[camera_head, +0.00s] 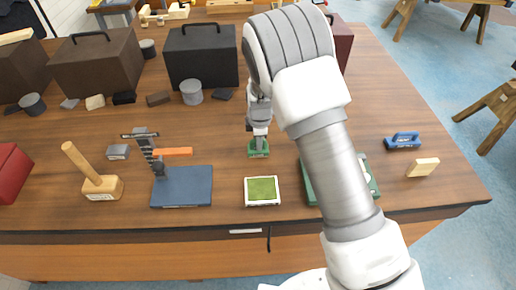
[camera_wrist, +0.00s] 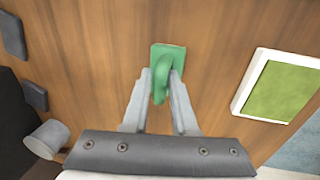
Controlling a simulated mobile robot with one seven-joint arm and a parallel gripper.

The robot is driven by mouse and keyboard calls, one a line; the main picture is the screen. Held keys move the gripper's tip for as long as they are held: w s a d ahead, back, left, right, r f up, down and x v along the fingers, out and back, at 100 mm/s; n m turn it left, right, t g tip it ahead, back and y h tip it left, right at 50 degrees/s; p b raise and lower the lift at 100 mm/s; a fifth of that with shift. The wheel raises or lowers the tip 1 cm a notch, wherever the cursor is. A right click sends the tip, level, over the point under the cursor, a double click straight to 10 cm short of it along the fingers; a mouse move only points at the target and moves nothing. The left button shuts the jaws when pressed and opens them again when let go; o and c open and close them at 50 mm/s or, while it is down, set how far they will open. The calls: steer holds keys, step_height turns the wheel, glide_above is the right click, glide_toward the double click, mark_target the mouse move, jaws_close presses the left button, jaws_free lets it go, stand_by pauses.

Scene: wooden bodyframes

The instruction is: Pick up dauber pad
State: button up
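The dauber pad, a green block with a raised green handle, shows in the wrist view (camera_wrist: 168,52) and in the head view (camera_head: 258,152). It appears to rest on the wooden table. My gripper (camera_wrist: 160,82) is down at it, pointing at the table, with one finger on each side of the handle. The fingers are very close to the handle; whether they press on it I cannot tell. The head view also shows my gripper (camera_head: 258,138) just above the pad. My fingers and wrist hide part of the handle.
A white-rimmed tray with a green surface (camera_head: 262,190) lies in front of the pad. A blue plate (camera_head: 182,188), an orange-handled tool (camera_head: 174,152) and a mallet (camera_head: 96,180) are left. A green item (camera_head: 308,185) is partly behind my arm. Dark boxes (camera_head: 202,55) stand behind.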

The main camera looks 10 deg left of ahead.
jaws_close()
steer(key=shift+r, duration=0.15)
steer(key=shift+r, duration=0.65)
step_height(320, 180, up, 3)
steer(key=shift+f+b, duration=0.1)
steer(key=shift+b, duration=0.45)
steer(key=s+d+r+b, duration=0.1)
steer(key=s+d+r, duration=0.1)
steer(key=d, duration=0.3)
steer(key=s+d+r+b, duration=0.1)
steer(key=s+d+r, duration=0.1)
steer(key=d+r, duration=0.2)
steer(key=shift+d+r, duration=0.35)
steer(key=shift+d, duration=0.65)
steer(key=shift+c, duration=0.4)
jaws_free()
jaws_close()
